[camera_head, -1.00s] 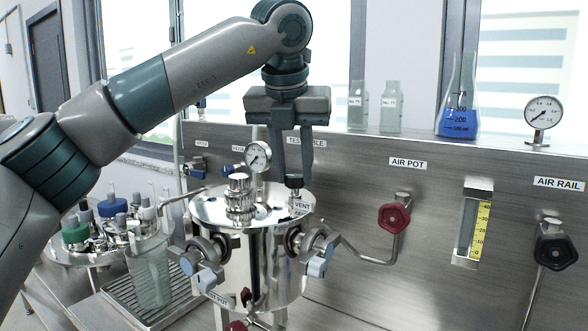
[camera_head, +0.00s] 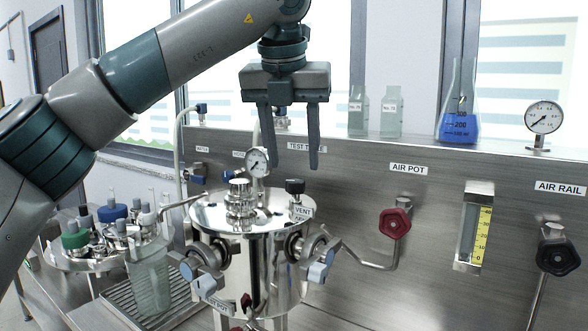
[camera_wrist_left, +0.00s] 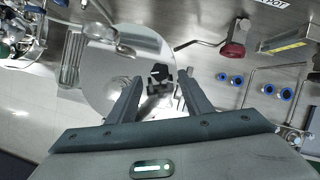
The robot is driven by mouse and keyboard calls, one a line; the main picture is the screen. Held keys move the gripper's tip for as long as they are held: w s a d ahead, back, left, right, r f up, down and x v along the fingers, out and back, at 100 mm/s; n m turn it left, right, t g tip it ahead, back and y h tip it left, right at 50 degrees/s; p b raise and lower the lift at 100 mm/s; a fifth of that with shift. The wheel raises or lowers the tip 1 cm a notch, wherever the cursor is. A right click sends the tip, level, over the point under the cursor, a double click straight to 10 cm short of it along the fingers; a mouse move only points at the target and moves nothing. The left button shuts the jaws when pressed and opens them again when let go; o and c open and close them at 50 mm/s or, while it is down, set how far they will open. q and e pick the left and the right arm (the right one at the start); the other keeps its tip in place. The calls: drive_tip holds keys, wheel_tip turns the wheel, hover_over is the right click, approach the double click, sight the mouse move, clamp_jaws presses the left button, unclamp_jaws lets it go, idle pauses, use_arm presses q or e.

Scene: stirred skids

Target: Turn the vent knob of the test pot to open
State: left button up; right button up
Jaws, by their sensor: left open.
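The steel test pot (camera_head: 250,270) stands in the middle of the head view with a shiny round lid. Its black vent knob (camera_head: 295,187) sits on the right of the lid, above a small VENT label (camera_head: 303,212). My left gripper (camera_head: 294,165) is open and empty, pointing down, with its fingertips a little above the knob and apart from it. In the left wrist view the knob (camera_wrist_left: 161,74) shows beyond and between the two open fingers (camera_wrist_left: 157,82). My right gripper is in neither view.
A pressure gauge (camera_head: 257,162) and a steel fitting (camera_head: 239,197) stand on the lid, left of the knob. A red AIR POT valve (camera_head: 395,223) is on the panel to the right. Bottles (camera_head: 108,212) and a glass beaker (camera_head: 150,280) stand at left.

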use_arm(q)
drive_tip(key=v, duration=1.3)
